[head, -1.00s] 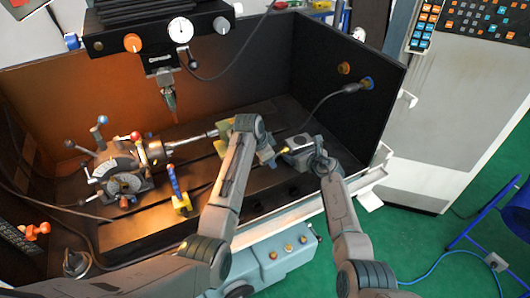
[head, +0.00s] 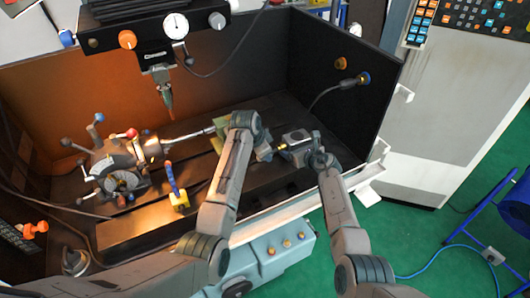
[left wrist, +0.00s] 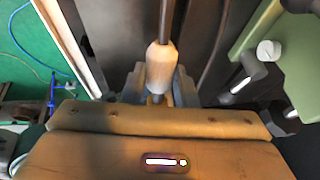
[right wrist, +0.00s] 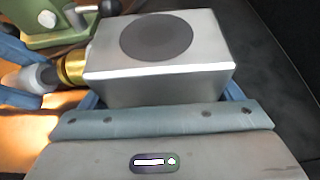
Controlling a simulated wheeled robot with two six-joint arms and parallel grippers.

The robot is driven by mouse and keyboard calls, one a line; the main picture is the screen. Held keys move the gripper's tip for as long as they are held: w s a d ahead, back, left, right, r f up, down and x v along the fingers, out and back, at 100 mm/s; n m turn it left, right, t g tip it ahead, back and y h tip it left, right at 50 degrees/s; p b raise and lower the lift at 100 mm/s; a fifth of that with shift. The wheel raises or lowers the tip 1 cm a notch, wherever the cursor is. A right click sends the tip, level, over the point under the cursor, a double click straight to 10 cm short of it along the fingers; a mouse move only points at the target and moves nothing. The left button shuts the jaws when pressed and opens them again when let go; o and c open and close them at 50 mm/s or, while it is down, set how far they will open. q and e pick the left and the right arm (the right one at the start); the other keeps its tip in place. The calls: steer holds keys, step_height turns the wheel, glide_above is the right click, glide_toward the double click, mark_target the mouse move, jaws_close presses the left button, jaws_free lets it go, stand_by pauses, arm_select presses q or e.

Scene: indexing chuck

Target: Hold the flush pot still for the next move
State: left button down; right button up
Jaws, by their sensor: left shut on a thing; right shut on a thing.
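The flush pot is a pale metal block (right wrist: 160,75) with a dark round patch on top and a brass neck (right wrist: 72,68) on its left side. In the head view the pot (head: 296,138) sits at the right end of the machine bed. My right gripper (head: 312,155) is shut on the pot, its fingers at the block's sides. My left gripper (head: 266,154) is shut on a pale, rounded handle (left wrist: 161,65) with a dark rod. A pale and grey tip (right wrist: 30,78) lies against or just beside the brass neck; I cannot tell if they are joined.
A green fixture (head: 221,130) stands just left of my left gripper. The indexing chuck (head: 125,160) is at the bed's left, with a yellow-based blue clamp (head: 178,197) in front. The spindle (head: 163,85) hangs above. A cable plug (head: 360,78) is on the dark right wall.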

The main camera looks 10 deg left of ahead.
mark_target(208, 176)
arm_select(q)
steer(key=shift+s+a+f, duration=0.1)
steer(key=shift+a, duration=0.1)
arm_select(e)
steer(key=shift+s+f, duration=0.1)
steer(key=shift+f, duration=0.15)
arm_select(q)
steer(key=shift+s+a, duration=0.25)
steer(key=shift+a, duration=0.1)
steer(key=shift+s+a+f, duration=0.2)
steer(key=shift+s+a, duration=0.35)
steer(key=shift+a, duration=0.25)
steer(key=shift+s+a+f, duration=0.2)
steer(key=shift+s+a, duration=0.35)
steer(key=shift+a, duration=0.2)
arm_select(e)
steer(key=shift+r, duration=0.1)
